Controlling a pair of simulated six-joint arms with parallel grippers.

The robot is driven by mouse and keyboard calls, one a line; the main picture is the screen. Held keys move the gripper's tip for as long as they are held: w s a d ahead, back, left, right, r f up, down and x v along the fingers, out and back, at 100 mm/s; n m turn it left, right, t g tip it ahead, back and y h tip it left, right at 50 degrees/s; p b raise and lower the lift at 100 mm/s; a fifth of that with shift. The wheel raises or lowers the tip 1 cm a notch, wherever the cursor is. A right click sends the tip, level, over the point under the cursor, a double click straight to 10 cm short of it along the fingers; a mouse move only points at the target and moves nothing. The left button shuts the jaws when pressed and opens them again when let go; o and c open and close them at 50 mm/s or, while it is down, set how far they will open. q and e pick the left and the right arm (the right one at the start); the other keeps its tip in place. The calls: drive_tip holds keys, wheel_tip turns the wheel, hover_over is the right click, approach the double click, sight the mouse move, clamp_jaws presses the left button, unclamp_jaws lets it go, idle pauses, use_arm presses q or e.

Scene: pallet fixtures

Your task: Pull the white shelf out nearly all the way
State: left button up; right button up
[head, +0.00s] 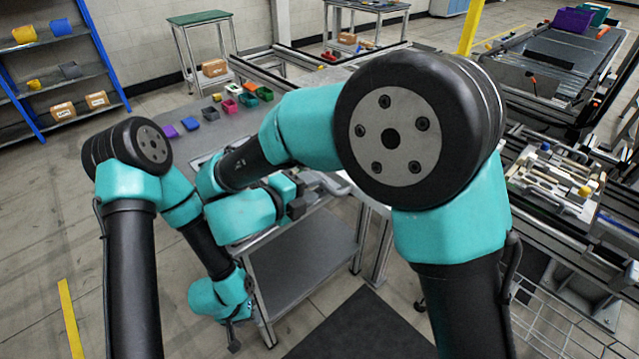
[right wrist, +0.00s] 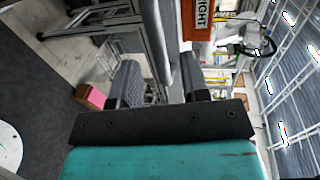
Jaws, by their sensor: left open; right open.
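A white wire rack (head: 560,325) shows at the lower right of the head view, low under the dark frame. White wire bars (right wrist: 285,100) also run down the right side of the right wrist view. I cannot tell for sure which is the white shelf. My right gripper (head: 297,206) is open by the grey table's near edge in the head view. In the right wrist view its two fingers (right wrist: 160,80) stand apart, with a grey metal bar (right wrist: 165,45) seen between or beyond them; contact is unclear. My left gripper (head: 234,338) is low beside the table's legs, open and empty.
The grey table (head: 235,125) holds several coloured bins and has a lower shelf (head: 305,260). A blue rack (head: 60,70) stands at left. A fixture with parts (head: 560,185) is at right. An orange block marked RIGHT (right wrist: 197,18) is in the right wrist view.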

drive_tip(key=v, duration=0.3)
drive_tip(key=shift+s+a, duration=0.2)
drive_tip(key=shift+r, duration=0.1)
